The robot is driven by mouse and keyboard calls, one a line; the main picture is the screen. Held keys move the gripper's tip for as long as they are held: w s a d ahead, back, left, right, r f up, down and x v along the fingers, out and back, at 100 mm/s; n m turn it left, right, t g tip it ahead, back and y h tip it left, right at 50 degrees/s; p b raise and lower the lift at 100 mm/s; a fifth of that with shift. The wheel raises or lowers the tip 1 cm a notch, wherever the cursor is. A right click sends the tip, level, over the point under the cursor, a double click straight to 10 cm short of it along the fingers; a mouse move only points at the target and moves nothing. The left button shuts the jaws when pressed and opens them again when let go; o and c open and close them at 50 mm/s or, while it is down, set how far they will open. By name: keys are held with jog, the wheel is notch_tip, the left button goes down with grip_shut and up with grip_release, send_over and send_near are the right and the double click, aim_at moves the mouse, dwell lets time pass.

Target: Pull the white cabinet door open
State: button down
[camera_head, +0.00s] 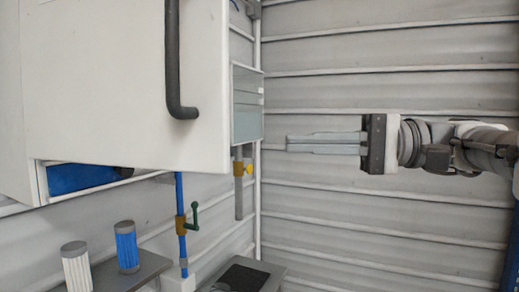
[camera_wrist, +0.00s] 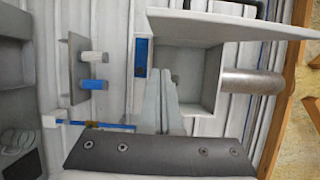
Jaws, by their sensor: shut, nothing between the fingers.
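The white cabinet door (camera_head: 110,80) fills the upper left of the head view. It carries a dark, bent bar handle (camera_head: 173,60). The door stands open, swung out from the cabinet (camera_head: 12,120). In the wrist view the door (camera_wrist: 240,27) juts out at the top and the cabinet's hollow inside (camera_wrist: 190,75) shows; part of the handle shows at the top edge. My gripper (camera_head: 288,142) is shut and empty, to the right of the door and apart from it, pointing left. Its fingers also show in the wrist view (camera_wrist: 160,85), in front of the cabinet opening.
A blue object (camera_head: 80,178) shows below the door. A white cylinder (camera_head: 76,267) and a blue cylinder (camera_head: 126,247) stand on a grey shelf (camera_head: 135,270). A blue pipe with a green valve lever (camera_head: 194,215) runs below the door. Open space lies around my gripper before the ribbed wall (camera_head: 370,230).

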aim_at(220, 147)
jog(key=s+a, duration=0.1)
jog(key=a, duration=0.2)
jog(key=s+a+p, duration=0.1)
jog(key=a, duration=0.3)
jog(key=s+a+p, duration=0.1)
jog(key=a, duration=0.2)
jog(key=shift+a+r, duration=0.1)
jog(key=shift+a, duration=0.25)
jog(key=shift+s+a+p, duration=0.2)
jog(key=shift+s+p, duration=0.1)
jog(key=shift+s, duration=0.1)
